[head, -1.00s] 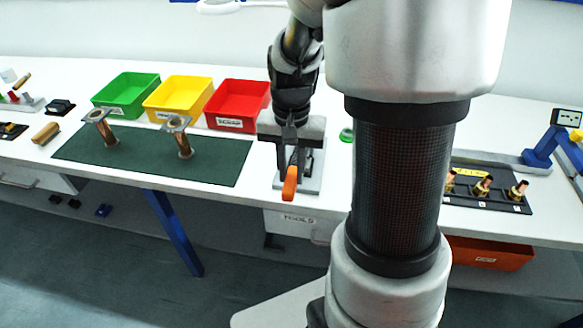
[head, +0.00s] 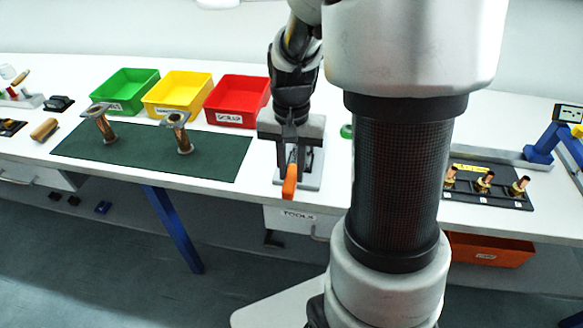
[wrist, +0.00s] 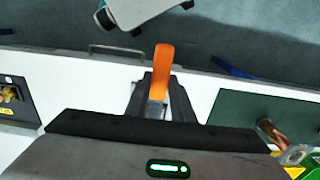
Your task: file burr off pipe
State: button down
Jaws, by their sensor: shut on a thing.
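My gripper (head: 290,142) points down over a grey plate (head: 310,180) at the front of the bench and is shut on an orange-handled thing. The orange handle (head: 290,181) sticks out toward the bench's front edge; it also shows in the wrist view (wrist: 163,65) with a short grey shank. I cannot tell whether it is a file or a clamp lever. The exact grip is hidden. Two copper pipes with square flanges on top, a left one (head: 107,130) and a right one (head: 184,140), stand on the green mat (head: 215,160). No burr can be made out.
Green (head: 125,92), yellow (head: 178,95) and red (head: 238,100) bins stand behind the mat. A black tray (head: 490,196) with several brass fittings and a blue stand (head: 545,146) are at right. A wooden cylinder (head: 45,130) lies left of the mat.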

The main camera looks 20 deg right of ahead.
jog(key=shift+f, duration=0.3)
jog(key=shift+w+d+r, duration=0.1)
jog(key=shift+w+d, duration=0.3)
jog(key=shift+w, duration=0.2)
jog(key=shift+w+d, duration=0.55)
jog(key=shift+w, duration=0.25)
jog(key=shift+w+d, duration=0.55)
jog(key=shift+w, duration=0.2)
jog(key=shift+s+a, duration=0.75)
jog(key=shift+s, duration=0.35)
jog(key=shift+s+a, duration=0.75)
jog(key=shift+s, duration=0.35)
jog(key=shift+w+d+p, duration=0.35)
jog(key=shift+w+d, duration=0.4)
jog(key=shift+w, duration=0.35)
jog(key=shift+w+d+p, duration=0.3)
jog(key=shift+w+d, duration=0.45)
jog(key=shift+w, duration=0.35)
jog(key=shift+s+a+f, duration=0.1)
jog(key=shift+s+a, duration=0.45)
jog(key=shift+s, duration=0.25)
jog(key=shift+s+a+f, duration=0.1)
jog(key=shift+s+a, duration=0.4)
jog(key=shift+s, duration=0.25)
